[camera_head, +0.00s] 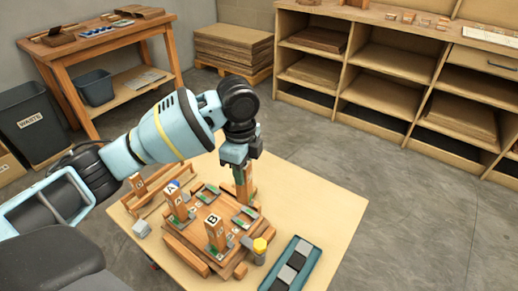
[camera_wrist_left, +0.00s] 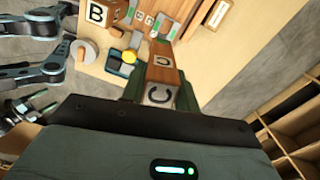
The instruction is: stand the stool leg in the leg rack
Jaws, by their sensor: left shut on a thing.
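My left gripper (camera_head: 241,160) points down over the far side of the light table. It is shut on an upright wooden stool leg (camera_head: 244,186). In the left wrist view the same leg (camera_wrist_left: 164,74) sits between the fingers, with a letter C on its near end. Its lower end is near the wooden assembly (camera_head: 190,254); I cannot tell whether it touches. Block-like legs marked A (camera_head: 175,204) and B (camera_head: 215,232) stand on that assembly. A low wooden rack (camera_head: 153,190) with another lettered piece lies behind, to the left.
A yellow-capped container (camera_head: 260,248) and a dark tray with grey pieces (camera_head: 291,266) are at the table's front right. The table's right side (camera_head: 320,205) is bare. Shelves (camera_head: 400,70) stand beyond.

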